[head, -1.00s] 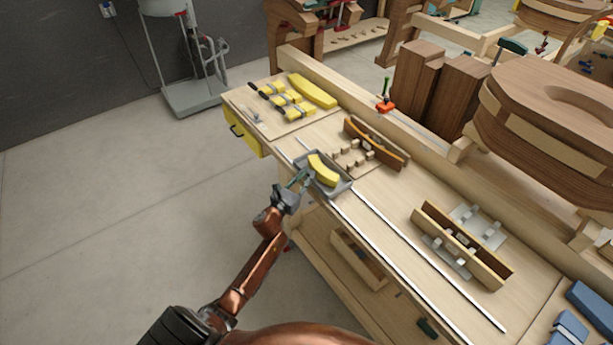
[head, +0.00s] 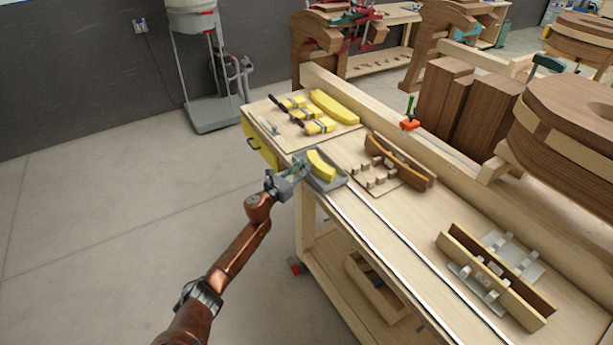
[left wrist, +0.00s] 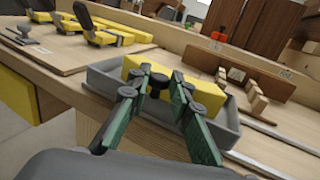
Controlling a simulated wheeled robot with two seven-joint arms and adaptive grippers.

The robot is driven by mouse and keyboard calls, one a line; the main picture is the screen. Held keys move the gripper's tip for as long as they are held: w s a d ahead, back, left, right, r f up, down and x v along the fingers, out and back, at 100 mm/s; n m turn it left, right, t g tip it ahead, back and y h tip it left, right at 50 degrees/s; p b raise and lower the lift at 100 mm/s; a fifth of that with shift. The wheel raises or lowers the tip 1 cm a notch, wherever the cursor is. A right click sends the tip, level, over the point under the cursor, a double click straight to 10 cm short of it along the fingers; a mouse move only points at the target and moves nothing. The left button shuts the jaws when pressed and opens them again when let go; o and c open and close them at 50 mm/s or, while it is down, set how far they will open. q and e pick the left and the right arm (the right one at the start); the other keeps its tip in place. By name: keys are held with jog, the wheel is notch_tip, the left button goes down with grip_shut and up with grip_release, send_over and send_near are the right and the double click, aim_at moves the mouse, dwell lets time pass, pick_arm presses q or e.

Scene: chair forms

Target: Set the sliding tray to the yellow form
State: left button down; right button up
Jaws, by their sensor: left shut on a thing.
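The grey sliding tray (head: 338,184) sits on the rails at the bench's near-left edge, with a curved yellow block (head: 321,164) in it. The tray is close beside the board that bears the yellow form (head: 334,107), a longer curved yellow piece with yellow clamps (head: 300,115) next to it. My left gripper (head: 298,171) is at the tray's outer side. In the left wrist view its green fingers (left wrist: 159,84) close around a dark knob at the tray (left wrist: 226,130), partly hiding the tray and block. My right gripper is not in view.
Two metal rails (head: 395,258) run along the bench toward the near right. A brown curved form (head: 400,160) with wooden pegs and a wooden form with metal clamps (head: 490,275) stand farther along. Open floor (head: 120,230) lies to the left.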

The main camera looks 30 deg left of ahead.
pick_arm(q)
jog(key=shift+a+r, duration=0.15)
jog(key=shift+a, duration=0.1)
jog(key=c, duration=1.8)
grip_release()
jog(key=shift+w, duration=0.1)
jog(key=shift+o, duration=0.2)
jog(key=s, duration=1.2)
jog(key=shift+a, duration=0.45)
